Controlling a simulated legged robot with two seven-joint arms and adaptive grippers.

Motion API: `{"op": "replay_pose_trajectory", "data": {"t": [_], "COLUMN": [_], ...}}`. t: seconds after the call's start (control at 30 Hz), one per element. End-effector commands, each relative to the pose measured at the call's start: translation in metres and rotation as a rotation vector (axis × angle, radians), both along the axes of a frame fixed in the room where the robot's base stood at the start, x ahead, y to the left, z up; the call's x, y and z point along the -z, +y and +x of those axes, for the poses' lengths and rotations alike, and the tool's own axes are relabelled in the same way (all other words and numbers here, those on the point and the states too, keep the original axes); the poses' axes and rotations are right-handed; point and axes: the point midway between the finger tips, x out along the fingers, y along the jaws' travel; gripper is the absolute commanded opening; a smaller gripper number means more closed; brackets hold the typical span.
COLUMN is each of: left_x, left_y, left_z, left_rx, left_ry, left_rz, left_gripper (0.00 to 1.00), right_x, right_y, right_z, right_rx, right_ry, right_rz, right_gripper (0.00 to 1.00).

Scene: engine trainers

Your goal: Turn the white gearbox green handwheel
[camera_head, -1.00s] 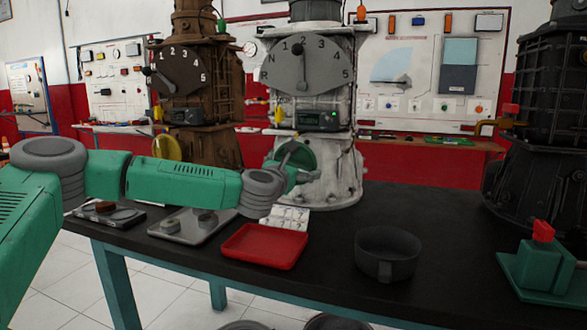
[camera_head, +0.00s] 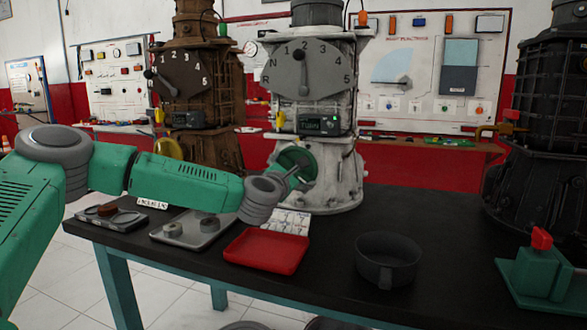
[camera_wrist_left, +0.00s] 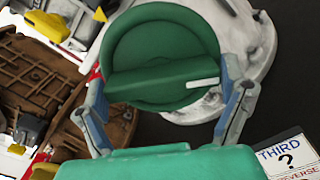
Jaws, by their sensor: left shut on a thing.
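My left gripper (camera_head: 299,173) is at the handwheel. In the left wrist view its fingers (camera_wrist_left: 165,84) are at both ends of the bar, shut on it. My right gripper is not in view.
A brown gearbox (camera_head: 184,72) stands left and a black one (camera_head: 545,140) right. On the table (camera_head: 330,265) are a red tray (camera_head: 265,250), a grey tray (camera_head: 192,231), a black bowl (camera_head: 388,258), cards (camera_head: 288,221) and a green block with a red top (camera_head: 540,262).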

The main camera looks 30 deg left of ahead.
Motion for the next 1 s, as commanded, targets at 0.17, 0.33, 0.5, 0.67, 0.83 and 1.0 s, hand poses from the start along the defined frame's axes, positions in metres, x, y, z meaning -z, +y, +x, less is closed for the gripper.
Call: {"op": "replay_pose_trajectory", "data": {"t": [0.17, 0.33, 0.5, 0.67, 0.83, 1.0], "left_x": [0.001, 0.001, 0.001, 0.001, 0.001, 0.001], "left_y": [0.001, 0.001, 0.001, 0.001, 0.001, 0.001], "left_z": [0.0, 0.0, 0.0, 0.0, 0.0, 0.0], "left_rx": [-0.003, -0.002, -0.001, 0.0, 0.0, 0.001], "left_ry": [0.047, 0.085, 0.123, 0.158, 0.198, 0.235], "left_rz": [0.166, 0.324, 0.482, 0.629, 0.787, 0.944], "left_gripper": [0.61, 0.61, 0.61, 0.61, 0.61, 0.61], "right_x": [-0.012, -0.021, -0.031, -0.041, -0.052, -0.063], "right_y": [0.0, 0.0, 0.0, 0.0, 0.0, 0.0], "right_z": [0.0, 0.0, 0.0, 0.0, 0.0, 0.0], "right_rx": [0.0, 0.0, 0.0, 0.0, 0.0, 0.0], "right_ry": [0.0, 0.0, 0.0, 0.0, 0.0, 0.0], "right_rz": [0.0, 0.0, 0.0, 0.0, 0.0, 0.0], "right_gripper": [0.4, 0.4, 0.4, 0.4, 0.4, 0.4]}}
